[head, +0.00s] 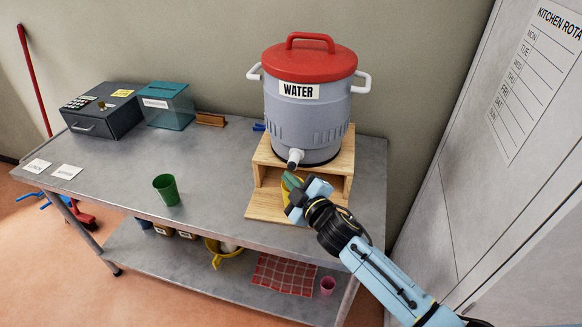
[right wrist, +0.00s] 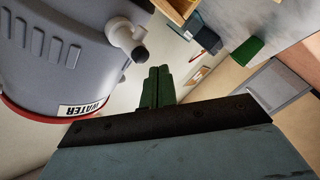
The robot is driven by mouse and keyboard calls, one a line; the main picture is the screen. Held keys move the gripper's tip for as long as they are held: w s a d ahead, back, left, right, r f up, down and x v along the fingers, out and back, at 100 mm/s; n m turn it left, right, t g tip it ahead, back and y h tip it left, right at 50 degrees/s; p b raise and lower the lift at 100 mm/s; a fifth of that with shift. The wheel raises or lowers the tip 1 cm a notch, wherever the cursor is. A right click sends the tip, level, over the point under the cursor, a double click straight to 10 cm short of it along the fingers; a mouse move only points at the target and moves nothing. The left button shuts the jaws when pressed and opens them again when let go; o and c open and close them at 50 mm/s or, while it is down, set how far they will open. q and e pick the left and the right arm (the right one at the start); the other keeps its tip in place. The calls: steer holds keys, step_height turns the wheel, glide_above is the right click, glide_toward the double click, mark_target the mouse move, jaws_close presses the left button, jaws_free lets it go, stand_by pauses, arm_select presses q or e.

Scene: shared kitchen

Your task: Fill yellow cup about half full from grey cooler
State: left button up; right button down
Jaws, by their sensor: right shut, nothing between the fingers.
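The grey cooler (head: 308,122) with a red lid and a WATER label stands on a wooden stand. Its white spigot (head: 295,157) points forward; it also shows in the right wrist view (right wrist: 127,40). A yellow thing, likely the yellow cup (head: 285,193), shows just below the spigot at the wooden stand, mostly hidden behind my right gripper. Its fill level cannot be seen. My right gripper (head: 290,180) is just below and in front of the spigot. Its green fingers (right wrist: 157,87) are shut together with nothing between them. My left gripper is in neither view.
A green cup (head: 166,189) stands on the metal table (head: 225,179). A dark cash box (head: 102,110) and a teal box (head: 168,105) stand at the back left.

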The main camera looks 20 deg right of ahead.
steer(key=s+a, duration=0.1)
steer(key=s, duration=0.1)
steer(key=s+a, duration=0.1)
steer(key=s, duration=0.1)
steer(key=shift+a+p, duration=0.35)
